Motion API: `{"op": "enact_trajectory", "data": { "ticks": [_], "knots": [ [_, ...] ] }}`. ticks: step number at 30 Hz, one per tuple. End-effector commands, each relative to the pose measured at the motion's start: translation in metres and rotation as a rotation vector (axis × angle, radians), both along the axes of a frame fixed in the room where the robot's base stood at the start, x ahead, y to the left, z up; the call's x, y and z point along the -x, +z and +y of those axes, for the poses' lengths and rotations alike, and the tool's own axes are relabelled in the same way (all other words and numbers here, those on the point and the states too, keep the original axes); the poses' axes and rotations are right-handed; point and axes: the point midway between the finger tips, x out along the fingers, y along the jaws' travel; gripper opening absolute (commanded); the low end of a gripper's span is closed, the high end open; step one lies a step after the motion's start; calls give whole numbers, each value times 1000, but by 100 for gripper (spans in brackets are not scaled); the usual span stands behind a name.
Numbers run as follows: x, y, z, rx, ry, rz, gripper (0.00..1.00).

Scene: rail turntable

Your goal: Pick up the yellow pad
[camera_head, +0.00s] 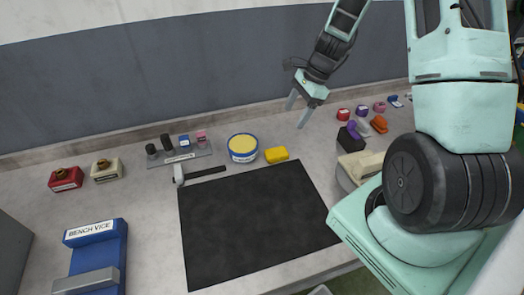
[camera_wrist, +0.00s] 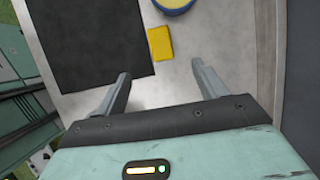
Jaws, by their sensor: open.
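The yellow pad (camera_head: 277,155) lies flat on the grey bench, just right of a round blue tin with a yellow top (camera_head: 243,148) and behind the black mat. In the wrist view the yellow pad (camera_wrist: 160,44) lies ahead of my gripper, beyond the fingertips and roughly between their lines. My gripper (camera_head: 298,110) is above the bench, to the right of the pad in the head view, with its fingers pointing down. The fingers are spread and empty, and the wrist view shows the wide gap between them (camera_wrist: 160,77).
The black mat (camera_head: 255,220) covers the bench's middle. A hammer (camera_head: 198,174) lies left of the tin. A blue bench vice (camera_head: 95,255) stands front left. Several small coloured items, including a purple one (camera_head: 362,127), sit right of my gripper. A wall runs behind.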

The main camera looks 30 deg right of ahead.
Motion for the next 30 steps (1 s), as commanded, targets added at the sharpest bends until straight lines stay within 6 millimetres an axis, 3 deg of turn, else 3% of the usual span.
{"op": "enact_trajectory", "data": {
  "ticks": [15,30],
  "knots": [
    [-9,-82,35,-4,6,2,71],
    [-12,-113,47,-3,7,2,71]
  ]
}}
